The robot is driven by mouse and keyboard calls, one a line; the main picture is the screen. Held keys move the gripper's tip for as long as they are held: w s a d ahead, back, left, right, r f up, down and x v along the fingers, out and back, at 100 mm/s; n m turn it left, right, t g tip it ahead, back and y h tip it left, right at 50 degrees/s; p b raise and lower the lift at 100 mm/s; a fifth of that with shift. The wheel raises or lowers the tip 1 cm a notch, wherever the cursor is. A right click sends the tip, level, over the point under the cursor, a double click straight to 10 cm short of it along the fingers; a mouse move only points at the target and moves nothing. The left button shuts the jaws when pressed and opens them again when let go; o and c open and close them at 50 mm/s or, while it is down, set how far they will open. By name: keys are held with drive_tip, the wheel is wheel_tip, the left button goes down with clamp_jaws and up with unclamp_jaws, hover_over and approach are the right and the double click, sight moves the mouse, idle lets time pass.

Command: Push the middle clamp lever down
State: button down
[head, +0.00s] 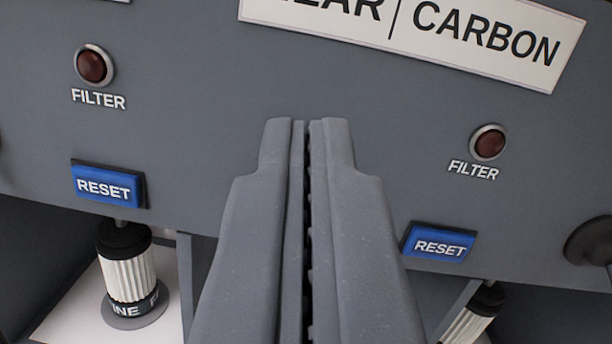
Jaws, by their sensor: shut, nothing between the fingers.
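My gripper (306,130) is shut and empty, pointing up the picture in front of a grey panel (390,130). No clamp lever can be made out in this view. The gripper fingers cover the middle of the panel and the area below it. I cannot tell whether the fingertips touch the panel.
The panel carries two red filter lamps (92,65) (488,142) and two blue RESET buttons (108,185) (438,243). White pleated filter cartridges (128,280) (470,322) show below it. A dark round knob (592,241) sits at the right edge. A CARBON sign (485,35) is above.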

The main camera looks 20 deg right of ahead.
drive_tip(key=shift+s+f+b, duration=0.15)
drive_tip(key=shift+f+b, duration=0.1)
drive_tip(key=shift+b, duration=0.35)
drive_tip(key=shift+f+t, duration=0.1)
drive_tip(key=shift+t, duration=0.2)
drive_tip(key=f+t+b, duration=0.1)
drive_tip(key=b, duration=0.3)
drive_tip(key=s+f+t+b, duration=0.1)
drive_tip(key=b, duration=0.4)
drive_tip(key=shift+a+f+t+h, duration=0.15)
drive_tip(key=shift+f+t+h, duration=0.15)
drive_tip(key=shift+t+h, duration=0.1)
drive_tip(key=shift+s+a+f+t+b, duration=0.15)
drive_tip(key=shift+t+b, duration=0.15)
drive_tip(key=shift+b, duration=0.6)
drive_tip(key=shift+f+t+b, duration=0.3)
drive_tip(key=shift+f+b, duration=0.05)
drive_tip(key=shift+b, duration=0.5)
drive_tip(key=shift+f+n+t+b, duration=0.3)
drive_tip(key=shift+t+b, duration=0.2)
drive_tip(key=shift+b, duration=0.5)
